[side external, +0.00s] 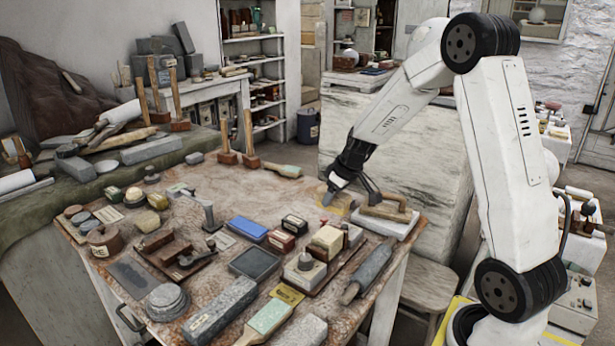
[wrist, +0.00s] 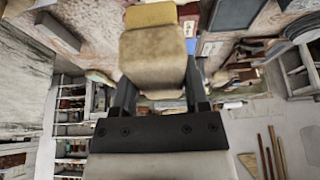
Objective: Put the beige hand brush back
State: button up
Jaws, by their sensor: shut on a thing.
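My gripper (side external: 349,184) is low over the far right part of the worktable, fingers pointing down. It also shows in the wrist view (wrist: 157,84), with one dark finger on each side of a beige, block-like body, which I take to be the beige hand brush (wrist: 153,48). The gripper is shut on it. The brush hides the fingertips in the wrist view. A yellow patch (wrist: 150,14) shows just past the brush. In the side view the fingers partly hide the brush, and I cannot tell whether it touches the table.
A wooden-handled float on a pale slab (side external: 387,216) stands close to the right of my gripper. A green and beige brush (side external: 267,318) lies at the front. Blocks, tins and tools crowd the table's (side external: 290,199) nearer part.

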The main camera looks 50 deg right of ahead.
jog(key=d, duration=0.1)
jog(key=w+d+f, duration=0.1)
jog(key=d, duration=0.1)
jog(key=d+f, duration=0.1)
jog(key=d, duration=0.1)
jog(key=shift+w+d+f, duration=0.1)
jog(key=shift+w+d, duration=0.05)
jog(key=shift+w, duration=0.2)
jog(key=shift+w+d+f, duration=0.95)
jog(key=shift+w+f, duration=0.65)
jog(key=shift+w, duration=0.45)
jog(key=shift+w+d+f, duration=0.9)
jog(key=shift+w+f, duration=0.65)
jog(key=shift+w, duration=0.55)
jog(key=shift+w+d+f, duration=0.95)
jog(key=shift+w+f, duration=0.65)
jog(key=shift+w, duration=0.45)
jog(key=shift+w+f, duration=0.15)
jog(key=shift+f, duration=0.15)
jog(key=shift+d+f, duration=0.1)
jog(key=shift+f, duration=1.35)
jog(key=shift+f, duration=0.15)
